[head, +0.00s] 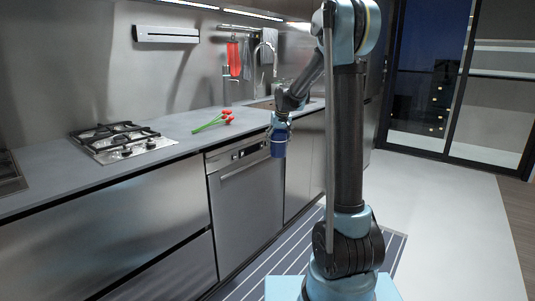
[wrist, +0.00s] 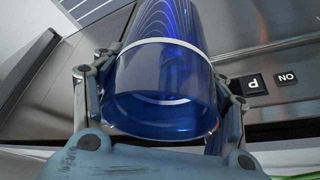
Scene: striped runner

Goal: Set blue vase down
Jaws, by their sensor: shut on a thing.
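The blue vase (head: 278,146) is a glossy dark blue cylinder with a pale band. It hangs below my gripper (head: 279,122) in the head view, in front of the counter's front edge near the dishwasher. In the wrist view the blue vase (wrist: 165,75) fills the middle, and my gripper (wrist: 160,85) has a finger on each side of it, shut on it. The vase is off any surface in the head view. The grey counter (head: 150,165) runs along the wall to the left, with bare top beside the flowers.
Red flowers with green stems (head: 213,121) lie on the counter. A gas hob (head: 122,140) is further left, and a sink with a tap (head: 268,62) is behind. The dishwasher (head: 240,207) stands below. A striped runner (head: 268,272) covers the floor in front.

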